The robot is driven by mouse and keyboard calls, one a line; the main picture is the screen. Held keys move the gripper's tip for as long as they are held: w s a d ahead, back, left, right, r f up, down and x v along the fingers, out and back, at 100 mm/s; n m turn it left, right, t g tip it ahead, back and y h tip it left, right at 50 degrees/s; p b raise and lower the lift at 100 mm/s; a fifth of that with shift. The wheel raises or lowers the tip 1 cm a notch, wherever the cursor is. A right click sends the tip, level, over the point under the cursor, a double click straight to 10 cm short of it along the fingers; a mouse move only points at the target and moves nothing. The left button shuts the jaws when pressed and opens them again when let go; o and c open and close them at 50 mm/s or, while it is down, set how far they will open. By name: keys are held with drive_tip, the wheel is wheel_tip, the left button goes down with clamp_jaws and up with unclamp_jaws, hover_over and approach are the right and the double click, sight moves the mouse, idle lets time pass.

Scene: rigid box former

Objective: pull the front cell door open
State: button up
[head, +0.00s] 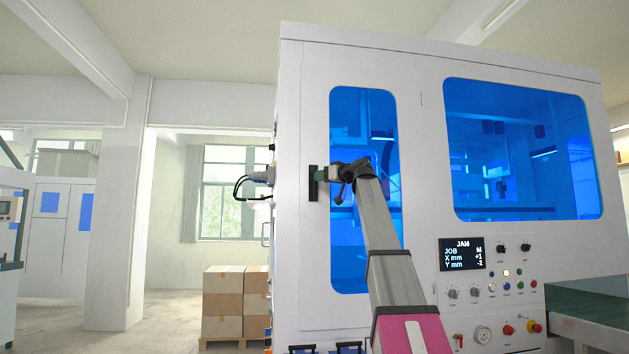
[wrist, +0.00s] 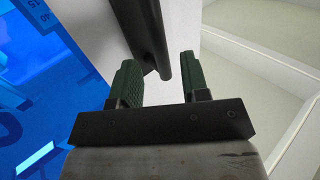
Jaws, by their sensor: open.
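The front cell door (head: 363,115) is the white panel with a tall blue window at the left of the machine's front, and it looks closed. Its dark vertical handle (head: 313,188) is near the door's left edge. My gripper (head: 321,174) is at the handle, with my arm reaching up to it across the door.
The control panel (head: 485,290) with a JAM display (head: 462,254) is right of the door. A dark green conveyor (head: 595,310) juts out at the lower right. Stacked boxes (head: 223,300) stand on the floor behind, left of the machine. The floor further left looks clear.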

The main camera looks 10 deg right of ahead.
drive_tip(key=shift+x, duration=2.25)
clamp_jaws()
